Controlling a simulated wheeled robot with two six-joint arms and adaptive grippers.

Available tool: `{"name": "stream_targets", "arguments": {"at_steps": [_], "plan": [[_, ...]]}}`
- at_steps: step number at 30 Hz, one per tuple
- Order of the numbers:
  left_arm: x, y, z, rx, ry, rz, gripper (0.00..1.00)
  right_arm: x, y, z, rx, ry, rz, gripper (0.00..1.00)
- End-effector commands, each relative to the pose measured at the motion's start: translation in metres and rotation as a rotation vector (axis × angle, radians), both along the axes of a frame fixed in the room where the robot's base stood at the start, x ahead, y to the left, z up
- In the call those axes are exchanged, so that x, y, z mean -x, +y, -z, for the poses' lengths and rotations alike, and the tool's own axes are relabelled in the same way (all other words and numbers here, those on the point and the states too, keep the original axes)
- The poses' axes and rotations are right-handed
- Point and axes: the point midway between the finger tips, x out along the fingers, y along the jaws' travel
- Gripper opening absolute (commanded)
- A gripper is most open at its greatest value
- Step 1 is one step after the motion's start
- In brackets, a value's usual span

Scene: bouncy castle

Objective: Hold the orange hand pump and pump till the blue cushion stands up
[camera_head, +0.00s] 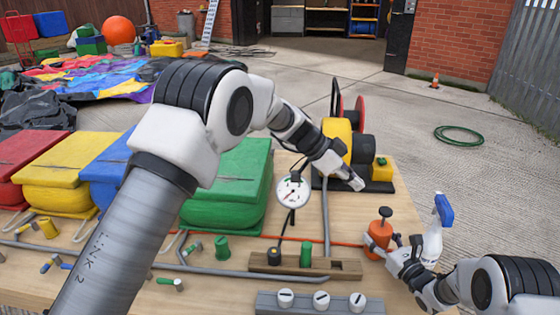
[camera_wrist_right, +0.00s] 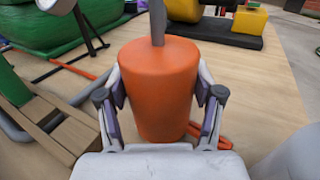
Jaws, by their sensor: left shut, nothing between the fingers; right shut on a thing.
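The orange hand pump (camera_head: 377,236) stands upright at the right of the wooden table, its dark handle (camera_head: 384,212) on top. My right gripper (camera_head: 376,247) is shut on the pump's body; the right wrist view shows its fingers on both sides of the orange body (camera_wrist_right: 158,90) and the grey rod (camera_wrist_right: 157,22) rising from it. The blue cushion (camera_head: 107,168) lies between the yellow and green cushions, largely hidden behind my left arm, so its full shape cannot be told. My left gripper (camera_head: 358,184) is shut and empty, above and behind the pump, beside the yellow-and-black machine.
A round gauge (camera_head: 293,191) stands before the green cushion (camera_head: 235,180). A wooden block (camera_head: 340,264) with plugs and a grey strip of knobs (camera_head: 270,303) lie in front. A spray bottle (camera_head: 434,240) stands right of the pump. The yellow-and-black machine (camera_head: 338,130) is behind.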

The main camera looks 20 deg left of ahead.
Motion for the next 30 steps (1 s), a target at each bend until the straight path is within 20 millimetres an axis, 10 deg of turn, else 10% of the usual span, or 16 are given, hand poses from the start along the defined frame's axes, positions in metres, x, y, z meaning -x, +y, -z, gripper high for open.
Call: {"name": "stream_targets", "arguments": {"at_steps": [14, 15, 17, 30], "plan": [[0.0000, -0.0001, 0.0001, 0.000, 0.000, 0.000, 0.00, -0.0001, 0.0001, -0.0004, -0.001, -0.001, 0.000, 0.10], [0.0000, -0.0001, 0.0001, 0.000, 0.000, 0.000, 0.00, -0.0001, 0.0001, -0.0004, -0.001, -0.001, 0.000, 0.70], [0.0000, -0.0001, 0.0001, 0.000, 0.000, 0.000, 0.00, -0.0001, 0.0001, -0.0004, -0.001, -0.001, 0.000, 0.91], [0.0000, 0.0000, 0.0000, 0.000, 0.000, 0.000, 0.00, 0.0050, -0.0059, 0.0000, 0.001, 0.001, 0.000, 0.96]]}}
